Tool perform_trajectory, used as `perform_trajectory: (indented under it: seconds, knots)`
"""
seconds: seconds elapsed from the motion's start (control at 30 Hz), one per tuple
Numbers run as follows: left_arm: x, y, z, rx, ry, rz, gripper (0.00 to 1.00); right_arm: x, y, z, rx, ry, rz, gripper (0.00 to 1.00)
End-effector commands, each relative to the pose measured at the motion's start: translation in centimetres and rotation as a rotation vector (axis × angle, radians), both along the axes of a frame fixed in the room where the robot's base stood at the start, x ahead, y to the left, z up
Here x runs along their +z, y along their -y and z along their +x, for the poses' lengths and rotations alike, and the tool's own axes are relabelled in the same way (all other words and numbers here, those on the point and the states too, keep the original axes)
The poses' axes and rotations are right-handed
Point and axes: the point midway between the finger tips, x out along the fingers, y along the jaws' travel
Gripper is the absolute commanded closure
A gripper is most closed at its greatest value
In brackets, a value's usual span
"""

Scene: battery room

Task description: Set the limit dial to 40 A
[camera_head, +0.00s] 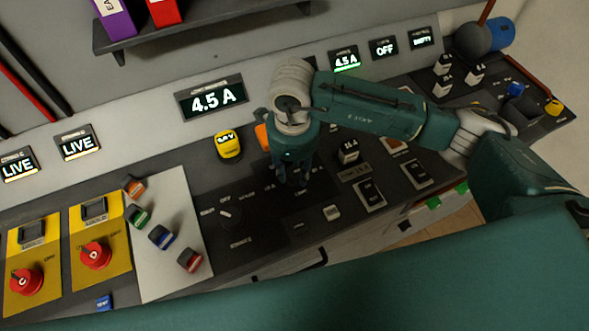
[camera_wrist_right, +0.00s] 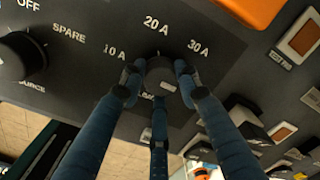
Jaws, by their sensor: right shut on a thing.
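The limit dial (camera_wrist_right: 160,76) is a dark round knob on the black panel in the right wrist view. Labels 10 A, 20 A and 30 A show around its upper side; a 40 A label is not readable. My right gripper (camera_wrist_right: 158,82) is shut on the dial, with its blue fingers around it. In the head view my right gripper (camera_head: 293,172) points down at the panel and hides the dial. The dial's pointer direction is not clear. A large display (camera_head: 212,99) behind reads 4.5 A. My left gripper is not in view.
Left of the limit dial is another black dial (camera_wrist_right: 22,57) with OFF and SPARE labels. A yellow block (camera_head: 228,145) and an orange thing (camera_head: 262,136) stand behind the gripper. Red knobs (camera_head: 96,255) on yellow plates and several coloured blocks are at left.

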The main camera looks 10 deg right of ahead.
Motion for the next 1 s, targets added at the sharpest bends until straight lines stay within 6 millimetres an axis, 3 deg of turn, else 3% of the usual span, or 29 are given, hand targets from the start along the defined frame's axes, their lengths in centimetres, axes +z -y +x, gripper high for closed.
perform_trajectory:
  seconds: [0.07,0.1,0.17,0.57,1.0]
  knots:
    - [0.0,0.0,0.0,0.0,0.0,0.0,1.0,0.2,-0.5,0.1,0.002,0.006,0.012,0.94]
    - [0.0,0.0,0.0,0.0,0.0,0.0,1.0,0.2,-0.5,0.1,0.002,0.006,0.012,0.6]
    - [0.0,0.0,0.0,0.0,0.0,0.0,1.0,0.2,-0.4,0.2,0.002,0.006,0.011,0.49]
    - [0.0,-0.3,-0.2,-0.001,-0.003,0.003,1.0,0.9,-0.2,0.2,0.001,0.006,0.006,0.49]
    - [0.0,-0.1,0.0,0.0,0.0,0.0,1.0,9.5,-0.5,0.0,0.002,0.009,0.007,0.49]
